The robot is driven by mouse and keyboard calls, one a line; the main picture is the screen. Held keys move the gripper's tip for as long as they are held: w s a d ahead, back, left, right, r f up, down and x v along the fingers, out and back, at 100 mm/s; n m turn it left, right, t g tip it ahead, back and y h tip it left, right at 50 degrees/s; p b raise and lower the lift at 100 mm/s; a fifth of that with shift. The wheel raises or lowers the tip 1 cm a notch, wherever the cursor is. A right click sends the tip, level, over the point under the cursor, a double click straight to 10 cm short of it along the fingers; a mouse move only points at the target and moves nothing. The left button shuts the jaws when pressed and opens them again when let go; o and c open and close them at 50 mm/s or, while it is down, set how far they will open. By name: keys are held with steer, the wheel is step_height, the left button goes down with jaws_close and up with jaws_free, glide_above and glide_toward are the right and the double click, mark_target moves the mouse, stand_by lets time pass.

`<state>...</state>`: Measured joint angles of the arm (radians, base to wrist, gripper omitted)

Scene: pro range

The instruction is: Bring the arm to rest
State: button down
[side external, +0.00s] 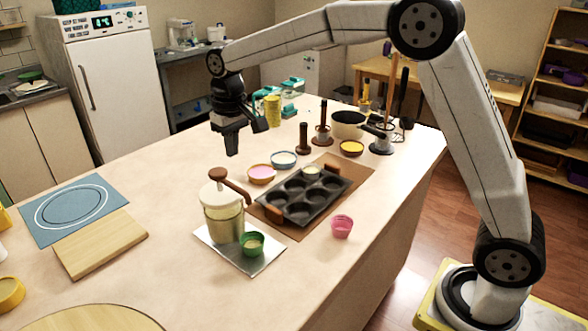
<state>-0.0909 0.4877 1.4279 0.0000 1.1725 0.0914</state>
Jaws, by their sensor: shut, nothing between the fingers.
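My gripper (232,146) hangs from my arm above the back left part of the counter (130,165), pointing down. Its fingers are shut with nothing between them. It is clear of the things on the counter, behind and above the jar with the brown handle (222,210). My arm reaches over the counter from the right.
A dark muffin tin (320,202) lies on a brown mat mid-counter. Around it are small bowls, a pink cup (342,226) and a green cup (252,243). Dark-handled tools and a pan (348,122) stand behind. A blue mat (72,208) and a wooden board (100,243) lie left.

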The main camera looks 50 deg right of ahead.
steer(key=s+d+f, duration=0.1)
steer(key=s+f, duration=0.3)
steer(key=s, duration=0.3)
steer(key=s+d+f+t, duration=0.1)
steer(key=s+f, duration=0.3)
steer(key=s, duration=0.4)
steer(key=s+d+f+t, duration=0.1)
steer(key=s+f, duration=0.3)
steer(key=s, duration=0.4)
steer(key=shift+s+d+f, duration=0.15)
steer(key=shift+d+f, duration=0.25)
steer(key=shift+d, duration=0.45)
steer(key=g, duration=0.2)
glide_toward(218, 171)
steer(key=shift+s+d, duration=0.2)
steer(key=shift+d, duration=0.05)
steer(key=shift+w+a+r+g, duration=0.3)
steer(key=shift+w+r, duration=0.2)
steer(key=shift+r, duration=0.1)
steer(key=shift+f, duration=0.1)
stand_by(0.3)
steer(key=shift+f, duration=3.2)
